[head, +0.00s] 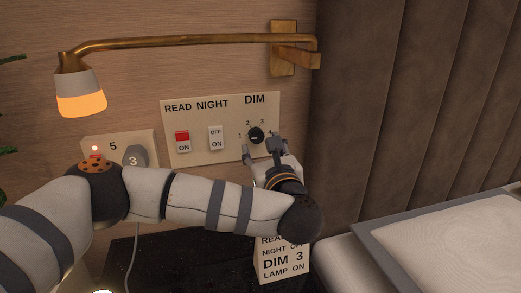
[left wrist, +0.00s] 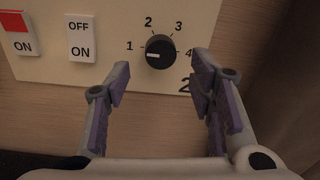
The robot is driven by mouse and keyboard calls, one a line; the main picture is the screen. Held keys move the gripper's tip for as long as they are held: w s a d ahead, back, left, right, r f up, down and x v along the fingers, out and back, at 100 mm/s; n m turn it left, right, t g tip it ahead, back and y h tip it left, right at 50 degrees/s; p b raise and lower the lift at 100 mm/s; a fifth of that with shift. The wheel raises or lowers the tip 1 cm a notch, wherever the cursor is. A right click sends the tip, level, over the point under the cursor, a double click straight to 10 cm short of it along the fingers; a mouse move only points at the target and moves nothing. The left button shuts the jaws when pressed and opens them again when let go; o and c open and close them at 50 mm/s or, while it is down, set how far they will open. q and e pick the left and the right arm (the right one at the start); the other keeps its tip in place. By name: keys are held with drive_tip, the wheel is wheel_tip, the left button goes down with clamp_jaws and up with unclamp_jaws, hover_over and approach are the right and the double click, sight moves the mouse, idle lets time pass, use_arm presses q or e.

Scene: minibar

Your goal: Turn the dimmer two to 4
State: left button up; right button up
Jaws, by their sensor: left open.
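The dimmer is a round black knob (head: 256,135) on the cream wall panel (head: 180,148) under the word DIM. It also shows in the left wrist view as a black knob (left wrist: 160,51), with the numbers 1 to 4 arched around it and a large 2 below right. Its white mark points left, close to the 1. My left gripper (head: 261,148) is open and empty in front of the panel. In the left wrist view, its fingers (left wrist: 162,75) are spread on either side below the knob, apart from it.
A red READ switch (head: 182,141) and a white NIGHT switch (head: 216,138) sit left of the knob. A lit lamp (head: 80,95) hangs from a brass arm above. A card (head: 284,262) reading DIM 3 stands below. A padded wall (head: 410,100) rises at right.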

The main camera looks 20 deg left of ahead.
sight(258, 139)
use_arm(q)
drive_tip(key=shift+x, duration=1.95)
drive_tip(key=c, duration=1.1)
drive_tip(key=shift+c, duration=0.2)
